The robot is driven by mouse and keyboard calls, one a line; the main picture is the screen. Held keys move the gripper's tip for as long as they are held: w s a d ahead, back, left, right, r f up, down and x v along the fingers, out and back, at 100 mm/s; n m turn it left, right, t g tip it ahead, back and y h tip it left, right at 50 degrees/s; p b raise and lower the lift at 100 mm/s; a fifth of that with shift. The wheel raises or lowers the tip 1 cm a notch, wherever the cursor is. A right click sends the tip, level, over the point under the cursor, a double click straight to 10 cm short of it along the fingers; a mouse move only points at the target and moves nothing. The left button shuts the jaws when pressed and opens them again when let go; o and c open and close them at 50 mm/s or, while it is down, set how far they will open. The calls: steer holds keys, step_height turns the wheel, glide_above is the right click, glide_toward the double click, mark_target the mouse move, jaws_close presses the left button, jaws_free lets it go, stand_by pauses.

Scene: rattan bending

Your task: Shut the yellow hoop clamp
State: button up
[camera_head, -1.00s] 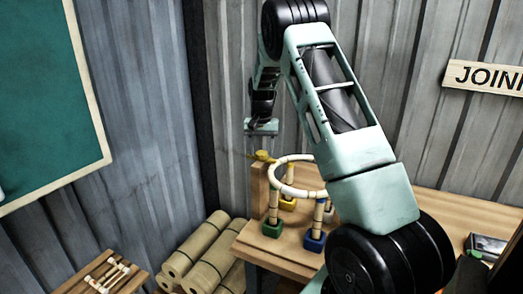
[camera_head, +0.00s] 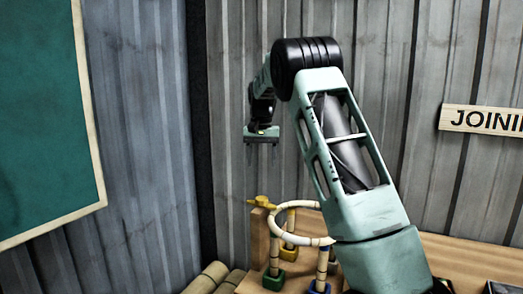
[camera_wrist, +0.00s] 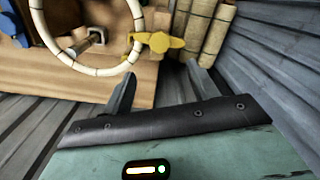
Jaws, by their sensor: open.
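The yellow hoop clamp (camera_head: 262,201) sits at the left edge of the pale hoop (camera_head: 278,221), on top of a wooden post. In the wrist view the yellow clamp (camera_wrist: 160,42) lies just beyond my fingertips, beside the hoop's rim (camera_wrist: 95,72), with a yellow arm reaching toward the rim. I cannot tell whether the clamp is open or shut. My gripper (camera_head: 262,141) hangs well above the clamp, apart from it. In the wrist view my gripper (camera_wrist: 160,74) has its two fingers spread with nothing between them.
The hoop rests on short posts with green (camera_head: 274,281), blue and yellow bases on a wooden bench (camera_head: 465,262). Rolled tan bundles (camera_head: 206,277) lie on the floor left of the bench. A corrugated wall stands behind. The air around my gripper looks clear.

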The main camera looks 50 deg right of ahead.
steer(key=shift+r, duration=2.4)
